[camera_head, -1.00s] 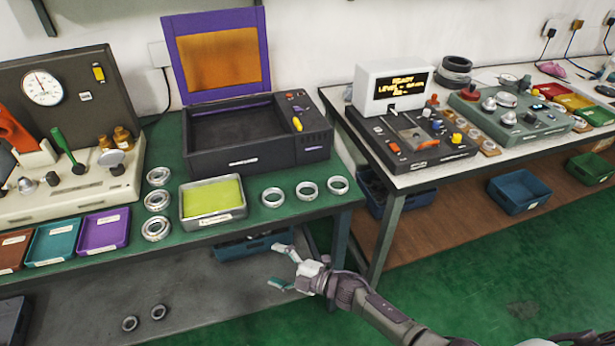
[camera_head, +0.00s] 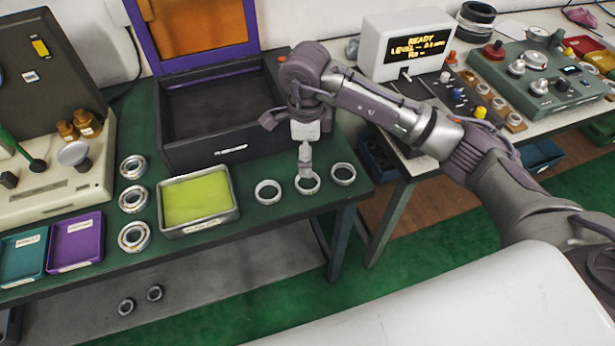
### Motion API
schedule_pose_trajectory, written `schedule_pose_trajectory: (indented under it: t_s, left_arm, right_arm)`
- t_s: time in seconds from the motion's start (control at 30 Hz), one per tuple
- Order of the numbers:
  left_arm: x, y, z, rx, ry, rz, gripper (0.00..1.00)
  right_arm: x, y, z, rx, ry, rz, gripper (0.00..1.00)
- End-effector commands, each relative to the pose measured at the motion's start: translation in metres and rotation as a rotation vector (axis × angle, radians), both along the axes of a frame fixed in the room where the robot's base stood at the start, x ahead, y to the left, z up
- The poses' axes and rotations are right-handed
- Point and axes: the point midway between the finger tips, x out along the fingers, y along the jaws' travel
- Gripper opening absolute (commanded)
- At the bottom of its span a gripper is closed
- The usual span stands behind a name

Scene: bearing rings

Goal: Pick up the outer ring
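Three plain metal rings lie in a row on the green bench, right of the yellow-filled tray: a left ring (camera_head: 268,198), a middle ring (camera_head: 308,190) and a right ring (camera_head: 343,180). Which one the task calls the outer ring I cannot tell. My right gripper (camera_head: 305,174) points down at the middle ring, its tip overlapping the ring's far side and opening. The fingers show as one narrow shape, so I cannot tell whether they are open, shut or touching the ring. My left gripper is not in view.
A metal tray with a yellow pad (camera_head: 236,213) sits left of the rings. An open black box (camera_head: 165,140) with a raised purple lid is behind. A white display unit (camera_head: 365,50) stands on the right bench.

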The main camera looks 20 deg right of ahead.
Motion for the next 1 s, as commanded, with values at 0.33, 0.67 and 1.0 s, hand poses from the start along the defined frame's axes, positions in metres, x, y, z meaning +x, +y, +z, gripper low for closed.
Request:
schedule_pose_trajectory:
  t_s: [0.33,0.67,1.0]
  left_arm:
    - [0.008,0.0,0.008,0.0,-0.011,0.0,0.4]
    - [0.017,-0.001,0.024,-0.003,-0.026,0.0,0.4]
    - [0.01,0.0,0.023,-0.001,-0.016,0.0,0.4]
  right_arm:
    - [0.0,0.0,-0.043,0.003,0.001,0.0,0.93]
    - [0.001,-0.003,-0.085,0.004,0.004,-0.002,0.93]
    - [0.002,-0.003,-0.094,0.004,0.0,0.0,0.93]
